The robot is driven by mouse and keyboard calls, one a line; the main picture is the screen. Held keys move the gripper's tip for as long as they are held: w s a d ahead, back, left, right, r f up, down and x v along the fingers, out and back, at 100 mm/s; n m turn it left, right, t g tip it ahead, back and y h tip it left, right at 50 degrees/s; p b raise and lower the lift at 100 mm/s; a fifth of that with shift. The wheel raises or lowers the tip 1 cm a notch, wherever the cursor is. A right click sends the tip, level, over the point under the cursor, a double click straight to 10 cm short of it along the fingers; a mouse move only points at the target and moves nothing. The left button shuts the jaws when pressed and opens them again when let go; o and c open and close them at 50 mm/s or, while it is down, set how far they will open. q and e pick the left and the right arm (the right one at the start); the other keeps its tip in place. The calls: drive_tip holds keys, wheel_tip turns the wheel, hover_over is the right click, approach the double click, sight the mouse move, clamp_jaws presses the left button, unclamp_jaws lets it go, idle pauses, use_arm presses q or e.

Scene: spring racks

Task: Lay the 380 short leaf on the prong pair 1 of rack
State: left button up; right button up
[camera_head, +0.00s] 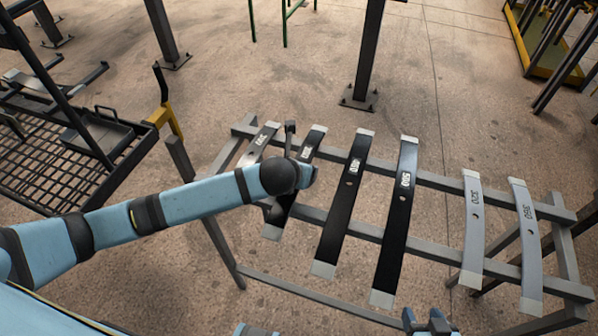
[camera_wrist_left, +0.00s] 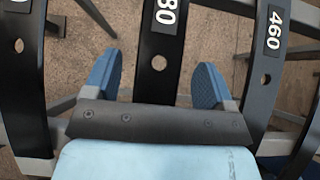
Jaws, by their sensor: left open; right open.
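A black leaf with a light tip (camera_head: 318,128) and a label ending in 80 (camera_wrist_left: 166,17) lies on a grey two-rail stand (camera_head: 450,185). The label's first digit is cut off in the left wrist view, and my arm covers much of this leaf in the head view. My left gripper (camera_wrist_left: 158,62) is open, with its blue fingers on either side of this leaf, apart from it. In the head view my wrist hides those fingers. My right gripper (camera_head: 426,322) is open and empty at the bottom edge. I cannot pick out prong pair 1 of the rack.
Other leaves lie beside it: a black leaf (camera_head: 262,138) to its left, the 460 leaf (camera_wrist_left: 272,48) to its right, another black leaf (camera_head: 402,200) and two grey leaves (camera_head: 473,225) (camera_head: 527,240). A dark mesh frame (camera_head: 60,185) stands at left, a post (camera_head: 369,55) behind.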

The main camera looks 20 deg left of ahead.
use_arm(q)
drive_tip(key=shift+w+f, duration=0.5)
drive_tip(key=c, duration=1)
clamp_jaws()
drive_tip(key=shift+r, duration=0.15)
use_arm(e)
drive_tip(key=shift+a, duration=0.1)
use_arm(q)
drive_tip(key=shift+r, duration=0.15)
wheel_tip(320, 180, up, 20)
drive_tip(key=p, duration=0.3)
use_arm(e)
drive_tip(key=shift+r, duration=0.8)
